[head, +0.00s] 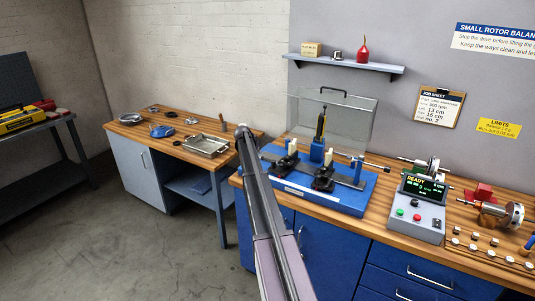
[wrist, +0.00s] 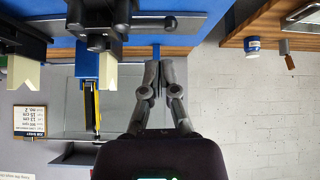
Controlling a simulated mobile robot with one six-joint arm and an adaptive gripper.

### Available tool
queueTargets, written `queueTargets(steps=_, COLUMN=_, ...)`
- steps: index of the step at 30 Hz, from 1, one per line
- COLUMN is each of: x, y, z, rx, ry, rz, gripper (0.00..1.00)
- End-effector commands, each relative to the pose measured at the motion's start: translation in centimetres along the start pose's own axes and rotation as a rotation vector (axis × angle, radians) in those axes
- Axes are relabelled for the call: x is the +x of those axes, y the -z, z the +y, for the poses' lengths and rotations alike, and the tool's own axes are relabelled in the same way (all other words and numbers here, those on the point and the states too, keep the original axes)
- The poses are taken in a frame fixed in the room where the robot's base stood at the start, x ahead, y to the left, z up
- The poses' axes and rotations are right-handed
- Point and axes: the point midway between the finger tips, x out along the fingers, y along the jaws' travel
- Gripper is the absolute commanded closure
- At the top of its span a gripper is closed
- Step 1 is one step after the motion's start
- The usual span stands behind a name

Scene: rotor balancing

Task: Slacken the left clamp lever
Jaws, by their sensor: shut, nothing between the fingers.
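The left clamp lever (wrist: 150,22) is a short dark bar with a round knob, sticking out sideways from the black left clamp (wrist: 101,22) in the wrist view. That view is upside down, so the machine's left side lies to the right. My gripper (wrist: 158,64) is shut and empty, with its fingertips below the knob in the picture and apart from it. In the head view the left clamp (head: 283,163) sits on the blue balancing machine (head: 345,197) beneath a pale support. My arm's near link (head: 268,215) crosses in front; my fingertips cannot be made out there.
A right clamp (head: 323,181) with a pale support stands beside the left one. A clear guard (head: 350,105) stands raised behind. A control box (head: 418,215) is at the right. A side bench with a metal tray (head: 206,146) is left, across a gap.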

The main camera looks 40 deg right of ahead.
Motion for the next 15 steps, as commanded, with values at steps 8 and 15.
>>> queueTargets(steps=8, x=2.5, y=4.8, z=0.8, rx=0.066, ry=-0.016, rz=0.049, gripper=1.0)
queueTargets(steps=15, x=2.5, y=4.8, z=0.9, rx=0.066, ry=-0.016, rz=0.049, gripper=1.0)
